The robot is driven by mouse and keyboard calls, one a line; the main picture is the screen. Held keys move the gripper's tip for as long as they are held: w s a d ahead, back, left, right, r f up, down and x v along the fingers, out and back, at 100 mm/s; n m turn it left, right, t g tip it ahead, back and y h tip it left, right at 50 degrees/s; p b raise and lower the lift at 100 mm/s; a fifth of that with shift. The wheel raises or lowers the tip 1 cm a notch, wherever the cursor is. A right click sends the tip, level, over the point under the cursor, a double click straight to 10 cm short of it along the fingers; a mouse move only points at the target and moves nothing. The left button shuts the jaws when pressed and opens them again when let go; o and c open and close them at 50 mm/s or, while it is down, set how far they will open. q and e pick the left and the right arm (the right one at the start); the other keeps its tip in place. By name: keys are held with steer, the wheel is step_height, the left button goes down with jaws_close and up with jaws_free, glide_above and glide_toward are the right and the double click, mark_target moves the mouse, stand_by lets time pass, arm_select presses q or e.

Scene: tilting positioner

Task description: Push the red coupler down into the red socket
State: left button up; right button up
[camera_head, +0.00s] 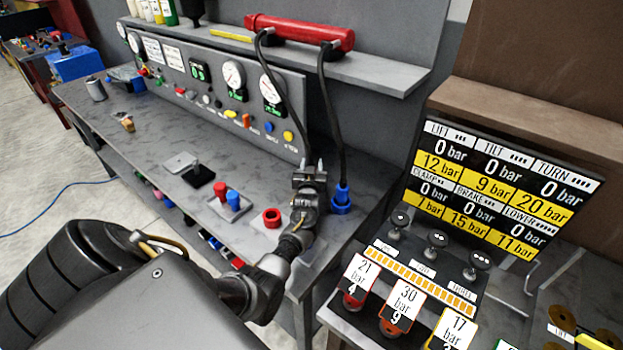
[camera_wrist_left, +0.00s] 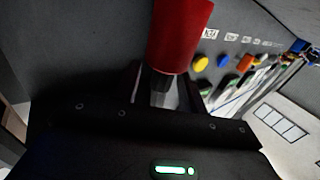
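My left gripper (camera_head: 308,176) is over the bench's right part, at the lower end of a black hose. In the left wrist view, the red coupler (camera_wrist_left: 182,38) is between the fingers, which close about its grey end (camera_wrist_left: 162,88). In the head view the gripper hides the coupler. The red socket (camera_head: 271,217) is a short red ring on a small plate on the bench, left of and below the gripper, apart from it and uncovered. My right gripper is not in view.
A blue coupler (camera_head: 341,192) on a second hose stands in a blue socket (camera_head: 341,208) just right of my gripper. Red (camera_head: 221,193) and blue (camera_head: 233,199) pegs stand left of the red socket. A gauge panel (camera_head: 215,85) runs behind. A pressure-display console (camera_head: 490,185) stands right.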

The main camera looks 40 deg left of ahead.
arm_select(q)
jaws_close()
steer(key=shift+r, duration=0.1)
stand_by(0.3)
